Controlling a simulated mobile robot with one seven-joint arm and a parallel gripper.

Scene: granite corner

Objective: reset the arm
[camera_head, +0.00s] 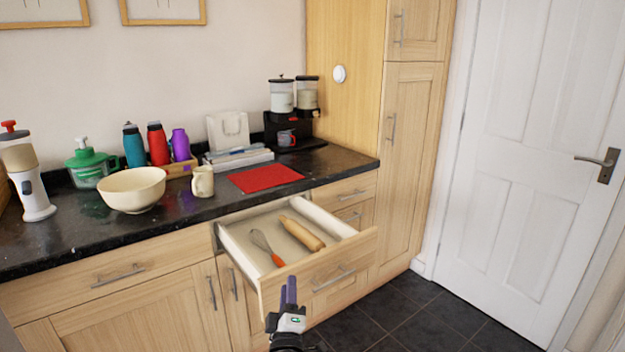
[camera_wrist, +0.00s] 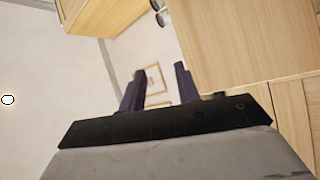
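My gripper (camera_head: 288,287) is in front of the open drawer, near the left part of the drawer front, with its purple fingers pointing up. In the wrist view my gripper (camera_wrist: 160,80) has its two fingers apart with nothing between them. The drawer (camera_head: 342,262) is pulled out below the counter. A whisk with a red handle (camera_head: 277,260) and a wooden rolling pin (camera_head: 302,233) lie inside it. The fingers overlap the drawer front in the head view; I cannot tell whether they touch it.
The dark counter (camera_head: 110,229) holds a cream bowl (camera_head: 133,190), a mug (camera_head: 203,182), a red mat (camera_head: 265,178), several bottles and a coffee maker (camera_head: 290,130). A tall cupboard (camera_head: 412,150) and a white door (camera_head: 525,150) stand at right. Dark floor tiles (camera_head: 430,315) are clear.

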